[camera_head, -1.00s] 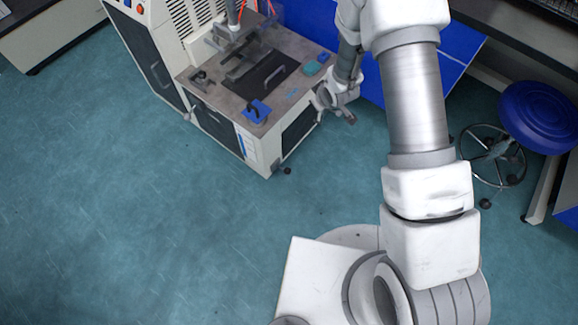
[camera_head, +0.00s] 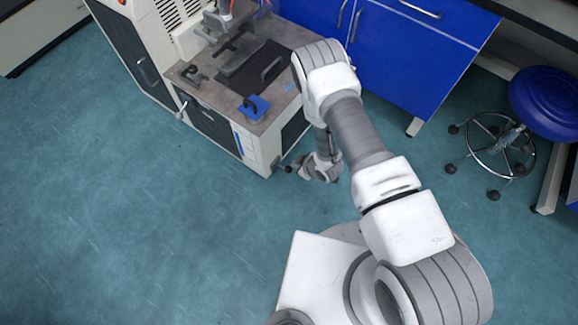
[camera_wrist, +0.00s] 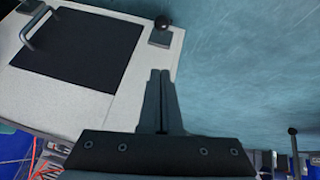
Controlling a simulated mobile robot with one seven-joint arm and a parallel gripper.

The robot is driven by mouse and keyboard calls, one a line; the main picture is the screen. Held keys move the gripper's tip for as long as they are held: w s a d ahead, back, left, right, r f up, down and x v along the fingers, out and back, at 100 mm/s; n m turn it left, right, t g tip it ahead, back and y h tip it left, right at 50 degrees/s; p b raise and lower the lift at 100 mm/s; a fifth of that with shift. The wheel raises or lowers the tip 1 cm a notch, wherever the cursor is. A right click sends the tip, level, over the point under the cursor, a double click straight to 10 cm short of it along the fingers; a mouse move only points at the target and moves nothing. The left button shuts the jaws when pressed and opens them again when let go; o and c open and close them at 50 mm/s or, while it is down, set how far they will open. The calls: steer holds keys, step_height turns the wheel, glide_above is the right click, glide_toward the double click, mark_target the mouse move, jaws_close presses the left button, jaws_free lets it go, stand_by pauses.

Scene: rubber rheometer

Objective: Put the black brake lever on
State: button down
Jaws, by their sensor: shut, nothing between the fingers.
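A small black knob (camera_head: 287,168), which looks like the brake lever, sticks out low at the near right corner of the grey-white machine (camera_head: 255,152). In the wrist view a black knob (camera_wrist: 163,22) shows by a grey block at the panel's corner, apparently the same one. My gripper (camera_head: 305,172) is low beside that corner, just right of the knob in the head view. In the wrist view its fingers (camera_wrist: 160,72) are together and empty, pointing towards the knob with a gap between. I cannot tell the lever's exact position.
The machine top carries a blue item (camera_head: 255,106) and dark fixtures. Blue cabinets (camera_head: 400,60) stand behind my arm. A blue stool (camera_head: 548,100) stands at the right. The teal floor (camera_head: 140,220) left of and before the machine is clear.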

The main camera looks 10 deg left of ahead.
steer(key=shift+f, duration=0.1)
steer(key=b, duration=0.5)
glide_above(289, 171)
steer(key=a, duration=0.1)
steer(key=f, duration=0.8)
steer(key=shift+s+a+f, duration=0.15)
steer(key=shift+s+f, duration=0.05)
steer(key=shift+f, duration=0.2)
steer(key=shift+d+f+b, duration=0.25)
steer(key=shift+f+b, duration=0.05)
steer(key=shift+f, duration=0.25)
steer(key=shift+d+f+b, duration=0.2)
steer(key=shift+f+b, duration=0.1)
steer(key=shift+f, duration=0.25)
steer(key=shift+w+d+f, duration=0.15)
steer(key=shift+f, duration=0.25)
